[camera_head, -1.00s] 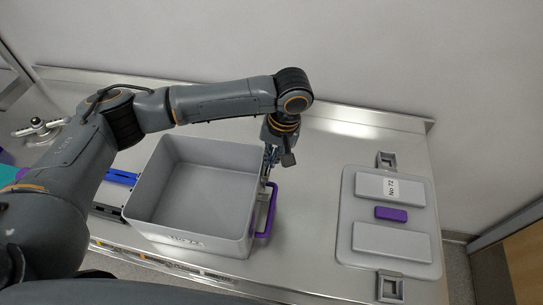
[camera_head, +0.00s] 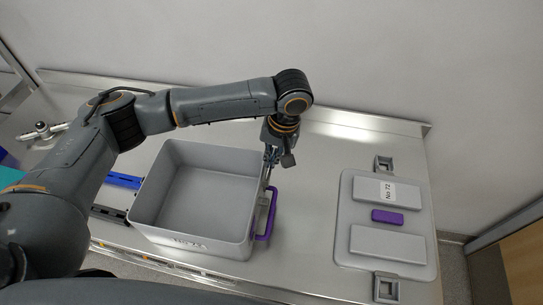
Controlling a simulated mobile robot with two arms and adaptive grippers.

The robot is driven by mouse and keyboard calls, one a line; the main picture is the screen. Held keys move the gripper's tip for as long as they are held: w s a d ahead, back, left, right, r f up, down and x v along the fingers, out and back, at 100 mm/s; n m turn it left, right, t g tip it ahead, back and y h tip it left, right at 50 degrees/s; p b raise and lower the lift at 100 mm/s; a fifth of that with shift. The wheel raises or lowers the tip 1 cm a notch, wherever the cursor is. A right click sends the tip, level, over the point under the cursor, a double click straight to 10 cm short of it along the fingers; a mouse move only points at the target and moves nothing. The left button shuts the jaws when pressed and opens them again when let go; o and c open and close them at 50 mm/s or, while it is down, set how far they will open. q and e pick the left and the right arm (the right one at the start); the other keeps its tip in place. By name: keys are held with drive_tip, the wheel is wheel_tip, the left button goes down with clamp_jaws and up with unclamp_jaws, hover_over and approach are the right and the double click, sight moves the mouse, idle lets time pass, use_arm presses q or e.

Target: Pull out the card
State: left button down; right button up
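No separate card can be made out. A label reading "No 72" (camera_head: 386,191) lies on the grey lid at the right, and another label (camera_head: 189,243) is on the front of the grey bin (camera_head: 195,234). The bin is open and looks empty, with a purple handle (camera_head: 268,215) on its right side. My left gripper (camera_head: 267,178) points down at the bin's right wall, near the top of the purple handle. Its fingertips are small and partly hidden, so I cannot tell whether it is open or shut. My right gripper is not in view.
The grey lid (camera_head: 343,215) lies flat on the steel table (camera_head: 310,180), with a purple block (camera_head: 387,216) in its middle. Grey latches (camera_head: 384,163) sit at its ends. Blue (camera_head: 124,181) and black rails lie left of the bin. The table between bin and lid is clear.

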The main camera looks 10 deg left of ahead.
use_arm(q)
drive_tip(key=shift+r+p, duration=1.4)
drive_tip(key=shift+r, duration=1.25)
